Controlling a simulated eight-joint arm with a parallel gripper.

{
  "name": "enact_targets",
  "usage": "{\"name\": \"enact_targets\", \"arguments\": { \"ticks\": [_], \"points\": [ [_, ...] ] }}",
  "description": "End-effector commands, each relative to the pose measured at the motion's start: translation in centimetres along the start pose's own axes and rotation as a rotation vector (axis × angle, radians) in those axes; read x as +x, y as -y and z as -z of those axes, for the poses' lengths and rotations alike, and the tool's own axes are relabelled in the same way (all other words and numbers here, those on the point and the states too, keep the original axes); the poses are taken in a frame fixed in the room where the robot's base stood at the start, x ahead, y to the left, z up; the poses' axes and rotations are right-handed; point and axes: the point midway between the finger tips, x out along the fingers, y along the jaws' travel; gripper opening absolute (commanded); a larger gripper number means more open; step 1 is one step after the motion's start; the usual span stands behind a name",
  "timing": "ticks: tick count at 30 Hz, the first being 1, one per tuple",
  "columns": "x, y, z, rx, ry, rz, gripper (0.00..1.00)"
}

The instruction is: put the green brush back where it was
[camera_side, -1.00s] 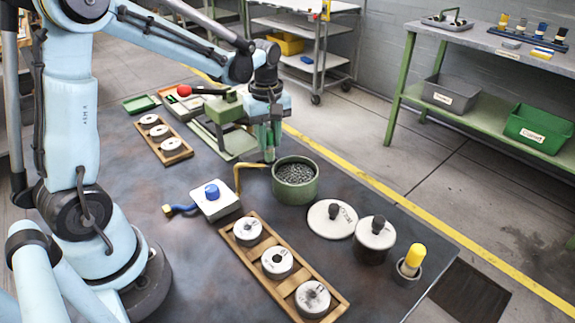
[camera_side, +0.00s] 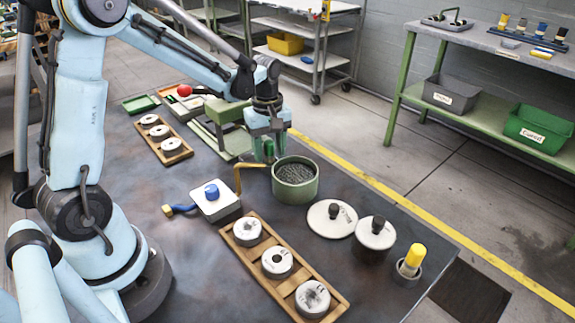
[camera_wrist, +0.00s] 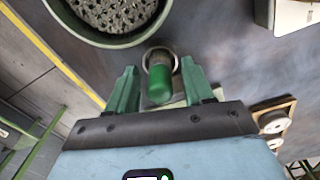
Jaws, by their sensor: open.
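The green brush (camera_wrist: 160,82) stands with its handle toward the wrist camera, in or just above a small round pale cup (camera_wrist: 150,60). In the wrist view it lies between the two green fingers of my gripper (camera_wrist: 160,88), with a gap on each side. The gripper is open. In the side view my gripper (camera_side: 268,152) points down just behind the green pot of dark granules (camera_side: 295,192). The cup is hidden in the side view, and the seating of the brush in it is unclear.
Lids (camera_side: 332,220), a yellow brush in a cup (camera_side: 409,262) and a wooden rack of white discs (camera_side: 243,258) are nearer. The right table edge is close.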

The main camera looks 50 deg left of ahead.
Motion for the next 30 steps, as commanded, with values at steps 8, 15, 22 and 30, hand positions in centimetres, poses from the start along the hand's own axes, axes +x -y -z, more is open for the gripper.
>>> {"name": "enact_targets", "arguments": {
  "ticks": [8, 15, 22, 30],
  "points": [
    [-1.1, 0.0, 0.0, 0.000, 0.000, 0.000, 0.52],
    [-5.0, 0.1, 0.0, 0.000, 0.000, 0.000, 0.52],
    [-9.0, 0.0, 0.0, 0.000, 0.000, 0.000, 0.52],
    [-11.8, 0.0, 0.0, 0.000, 0.000, 0.000, 0.52]
  ]
}}
